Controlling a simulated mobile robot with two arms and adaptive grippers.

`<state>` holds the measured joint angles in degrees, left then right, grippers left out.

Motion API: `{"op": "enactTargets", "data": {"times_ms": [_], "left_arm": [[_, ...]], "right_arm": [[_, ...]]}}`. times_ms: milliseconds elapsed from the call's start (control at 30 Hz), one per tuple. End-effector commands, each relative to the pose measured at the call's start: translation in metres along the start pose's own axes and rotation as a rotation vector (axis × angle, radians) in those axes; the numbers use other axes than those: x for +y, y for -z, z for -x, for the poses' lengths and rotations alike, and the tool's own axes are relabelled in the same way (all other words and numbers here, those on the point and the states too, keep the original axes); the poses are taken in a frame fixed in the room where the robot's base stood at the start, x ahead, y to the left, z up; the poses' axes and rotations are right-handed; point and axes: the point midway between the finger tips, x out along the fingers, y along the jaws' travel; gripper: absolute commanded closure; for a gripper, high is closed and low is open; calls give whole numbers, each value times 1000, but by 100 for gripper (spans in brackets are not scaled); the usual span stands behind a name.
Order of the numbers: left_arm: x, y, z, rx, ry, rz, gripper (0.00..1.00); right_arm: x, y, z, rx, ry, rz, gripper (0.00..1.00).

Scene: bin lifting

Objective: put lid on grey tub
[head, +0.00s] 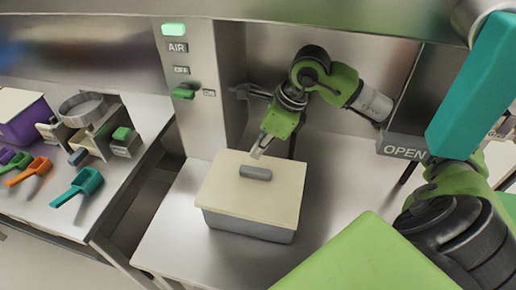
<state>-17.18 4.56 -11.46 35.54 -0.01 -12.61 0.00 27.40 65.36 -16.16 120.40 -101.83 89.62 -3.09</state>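The grey tub (248,228) stands on the steel bench in the middle of the head view. A cream lid (226,188) with a grey bar handle (255,172) lies over the tub and looks level, covering its opening. My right gripper (259,151) is just behind the handle, over the back edge of the lid, pointing down. It looks apart from the handle. Only a pale fingertip shows clearly, so its opening cannot be told. My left gripper is not in view.
A steel column with an AIR label (177,48) stands behind the tub. A left bench holds a purple tub (27,126), a round pan (83,107) and coloured scoops (78,188). An OPEN sign (404,150) is at right. Bench space left of the tub is clear.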

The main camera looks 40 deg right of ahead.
Motion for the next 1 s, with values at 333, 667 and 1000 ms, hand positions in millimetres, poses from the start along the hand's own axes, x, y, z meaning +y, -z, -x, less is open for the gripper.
{"op": "enactTargets", "data": {"times_ms": [333, 667, 1000], "left_arm": [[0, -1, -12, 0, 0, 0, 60], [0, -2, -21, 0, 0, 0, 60], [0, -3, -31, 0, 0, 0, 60]], "right_arm": [[0, 5, -11, 0, 0, 0, 100], [0, 9, -20, 0, 0, 0, 100], [0, 12, -30, 0, 0, 0, 100]]}}
